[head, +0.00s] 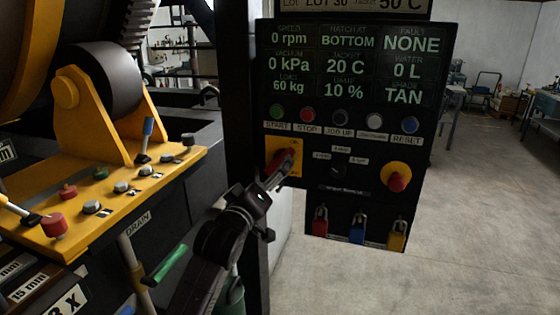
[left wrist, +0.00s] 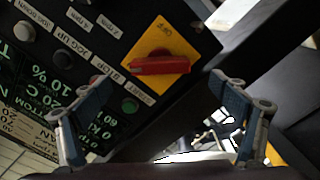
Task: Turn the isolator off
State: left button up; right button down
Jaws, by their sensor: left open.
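The isolator is a red rotary handle (head: 284,158) on a yellow square plate (head: 271,151), at the lower left of the black control panel. In the head view the handle is partly covered by my left gripper (head: 276,176). In the left wrist view the red handle (left wrist: 160,65) lies level across the tilted yellow plate (left wrist: 150,45). My left gripper also shows there (left wrist: 155,88), its two fingers spread wide with nothing between them. The handle shows ahead of the gap between the fingertips; whether they touch it cannot be told. My right gripper is not in view.
The panel has a display (head: 345,65), a row of push buttons, a red emergency button (head: 397,182) and hanging padlocks (head: 357,232). A yellow machine console (head: 110,200) stands left, with a green lever (head: 170,263) below. Open floor (head: 480,210) lies right.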

aim_at(278, 165)
pick_arm(q)
jog(key=shift+w+d+r, duration=0.15)
jog(key=shift+w+r, duration=0.05)
jog(key=shift+w, duration=0.25)
jog(key=shift+f+p+x, duration=0.1)
jog(key=shift+p+x, duration=0.5)
jog(key=shift+x, duration=1.1)
jog(key=shift+f+p+x, duration=0.15)
jog(key=shift+p+x, duration=0.4)
jog(key=shift+x, duration=1.1)
jog(key=c, duration=1.2)
